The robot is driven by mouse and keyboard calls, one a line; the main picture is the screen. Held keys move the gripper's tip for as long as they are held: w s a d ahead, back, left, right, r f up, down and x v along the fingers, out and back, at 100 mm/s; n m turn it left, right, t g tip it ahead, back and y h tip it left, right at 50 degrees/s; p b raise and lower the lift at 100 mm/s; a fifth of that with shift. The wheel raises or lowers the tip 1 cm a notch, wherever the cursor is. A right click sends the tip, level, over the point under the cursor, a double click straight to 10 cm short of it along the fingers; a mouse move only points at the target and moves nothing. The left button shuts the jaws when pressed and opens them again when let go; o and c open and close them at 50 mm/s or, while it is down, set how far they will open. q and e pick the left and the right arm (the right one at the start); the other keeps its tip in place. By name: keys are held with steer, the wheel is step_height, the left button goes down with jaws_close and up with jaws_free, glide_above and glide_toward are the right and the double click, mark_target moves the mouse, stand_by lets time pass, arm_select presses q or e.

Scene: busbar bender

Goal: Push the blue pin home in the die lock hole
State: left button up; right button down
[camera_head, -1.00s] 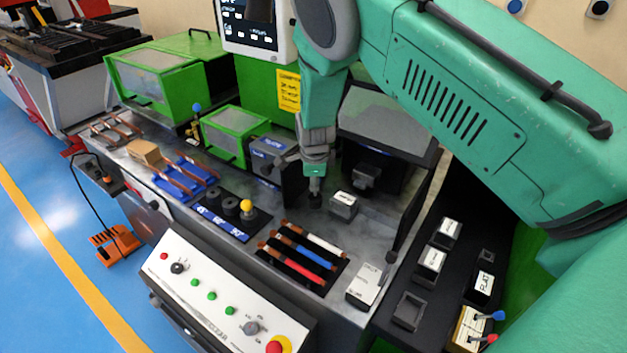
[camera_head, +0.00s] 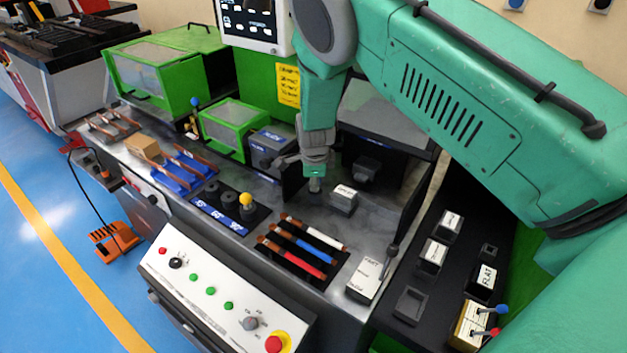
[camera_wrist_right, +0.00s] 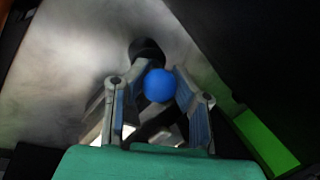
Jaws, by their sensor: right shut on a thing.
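My right gripper (camera_head: 315,184) points down low over the steel bench, left of a small labelled block and in front of the dark-walled bay. In the right wrist view, the gripper's two fingers (camera_wrist_right: 159,100) are closed around the blue pin's round blue knob (camera_wrist_right: 159,85). The pin's shaft is hidden under the knob and fingers. The pin cannot be made out in the head view. The die lock hole cannot be made out in either view, and I cannot tell how deep the pin sits. My left gripper is not in view.
The labelled block (camera_head: 344,197) stands close to the right gripper. A rack of coloured bars (camera_head: 300,248) and a die tray with a yellow knob (camera_head: 246,200) lie in front. A black round part (camera_wrist_right: 146,49) lies beyond the knob.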

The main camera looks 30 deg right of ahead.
steer(key=shift+f, duration=0.35)
steer(key=c, duration=1.3)
jaws_free()
steer(key=v, duration=1.2)
